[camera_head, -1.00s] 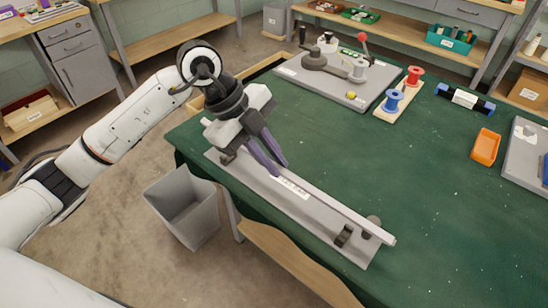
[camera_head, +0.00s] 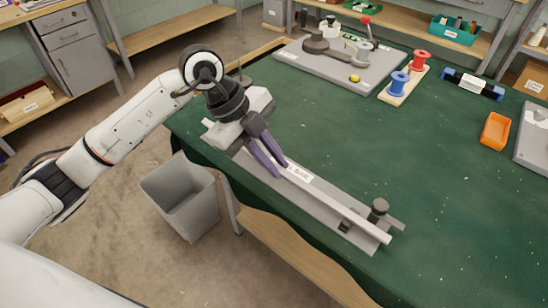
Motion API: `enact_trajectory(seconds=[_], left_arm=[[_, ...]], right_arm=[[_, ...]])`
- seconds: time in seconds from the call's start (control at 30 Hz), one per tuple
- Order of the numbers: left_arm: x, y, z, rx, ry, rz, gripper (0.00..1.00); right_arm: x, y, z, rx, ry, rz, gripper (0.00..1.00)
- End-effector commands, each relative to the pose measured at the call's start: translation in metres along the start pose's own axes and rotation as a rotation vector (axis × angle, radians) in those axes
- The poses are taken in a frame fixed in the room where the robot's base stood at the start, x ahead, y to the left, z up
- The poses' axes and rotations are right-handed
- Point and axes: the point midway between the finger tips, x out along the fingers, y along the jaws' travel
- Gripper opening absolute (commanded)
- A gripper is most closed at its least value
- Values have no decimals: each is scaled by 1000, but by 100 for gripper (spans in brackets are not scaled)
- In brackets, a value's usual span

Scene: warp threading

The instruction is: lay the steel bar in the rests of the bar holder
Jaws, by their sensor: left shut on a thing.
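My left gripper (camera_head: 276,168) is shut on the steel bar (camera_head: 355,218), a long pale square bar, and holds it near its far-left part. The bar slants down to the right over the bar holder, a long grey plate (camera_head: 325,212) along the bench's near edge. Its right end reaches close to the plate's right edge. My gripper hides the holder's left part. My right gripper is out of view.
A grey board (camera_head: 335,68) with a lever fixture and yellow knob stands at the back. A grey bin (camera_head: 180,198) stands on the floor. The middle bench is clear.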

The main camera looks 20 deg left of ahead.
Motion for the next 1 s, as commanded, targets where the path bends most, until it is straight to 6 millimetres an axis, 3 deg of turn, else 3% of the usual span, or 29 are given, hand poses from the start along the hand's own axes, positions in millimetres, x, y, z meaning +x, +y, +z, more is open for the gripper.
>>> enact_trajectory(seconds=[1.0], left_arm=[[5,0,2,2,2,-7,0]], right_arm=[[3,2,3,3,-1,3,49]])
